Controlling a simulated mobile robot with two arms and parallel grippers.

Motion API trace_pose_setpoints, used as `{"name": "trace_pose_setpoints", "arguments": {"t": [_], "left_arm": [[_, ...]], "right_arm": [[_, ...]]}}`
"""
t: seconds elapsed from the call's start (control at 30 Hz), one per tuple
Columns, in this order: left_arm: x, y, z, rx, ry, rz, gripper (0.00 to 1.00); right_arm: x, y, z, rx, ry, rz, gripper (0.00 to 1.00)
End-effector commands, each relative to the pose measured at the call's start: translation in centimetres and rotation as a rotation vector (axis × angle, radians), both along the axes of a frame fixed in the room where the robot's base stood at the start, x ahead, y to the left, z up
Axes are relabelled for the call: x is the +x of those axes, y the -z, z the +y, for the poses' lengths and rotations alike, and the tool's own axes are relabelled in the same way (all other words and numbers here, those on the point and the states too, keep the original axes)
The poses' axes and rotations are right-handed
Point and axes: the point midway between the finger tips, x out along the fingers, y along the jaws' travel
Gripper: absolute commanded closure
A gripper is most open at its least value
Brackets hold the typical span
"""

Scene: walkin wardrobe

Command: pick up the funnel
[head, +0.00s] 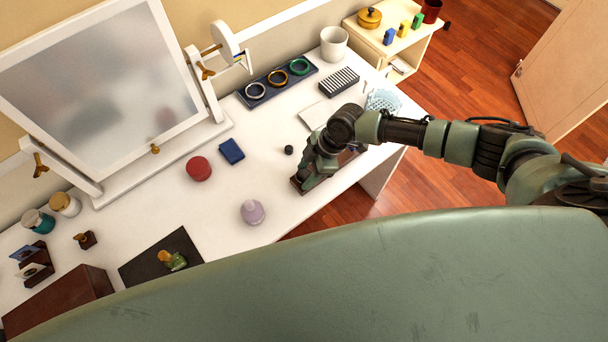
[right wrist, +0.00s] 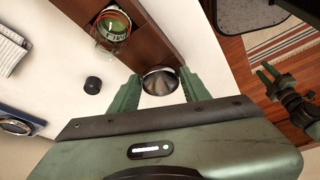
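The funnel (right wrist: 160,82) shows in the right wrist view as a round, grey metallic shape with a pale rim, at the end of a brown wooden tray (right wrist: 142,50). My right gripper (right wrist: 160,90) has its two green fingers apart, one on each side of the funnel. I cannot tell whether either finger touches it. In the head view my right gripper (head: 312,172) is over the brown tray (head: 299,184), and the arm hides the funnel. My left gripper (right wrist: 268,75) shows small at the right of the right wrist view, fingers apart and empty, out over the floor.
A glass jar with green inside (right wrist: 112,30) stands on the tray near the funnel. A blue mesh basket (head: 383,100) is behind my right arm.

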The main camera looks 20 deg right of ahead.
Motion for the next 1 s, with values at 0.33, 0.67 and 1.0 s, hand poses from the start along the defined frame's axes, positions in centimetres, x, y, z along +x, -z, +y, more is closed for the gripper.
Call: {"name": "trace_pose_setpoints", "arguments": {"t": [0.33, 0.67, 1.0], "left_arm": [[0.0, 0.0, 0.0, 0.000, -0.001, 0.000, 0.64], [0.0, 0.4, 0.0, 0.000, -0.001, 0.001, 0.64], [-0.1, 2.3, 0.0, 0.000, -0.002, 0.001, 0.64]], "right_arm": [[0.0, 0.0, 0.0, 0.000, 0.001, 0.000, 0.93], [0.1, -2.4, 0.0, 0.002, 0.000, -0.002, 0.93], [0.1, -11.6, 0.0, 0.000, -0.003, -0.008, 0.93]]}}
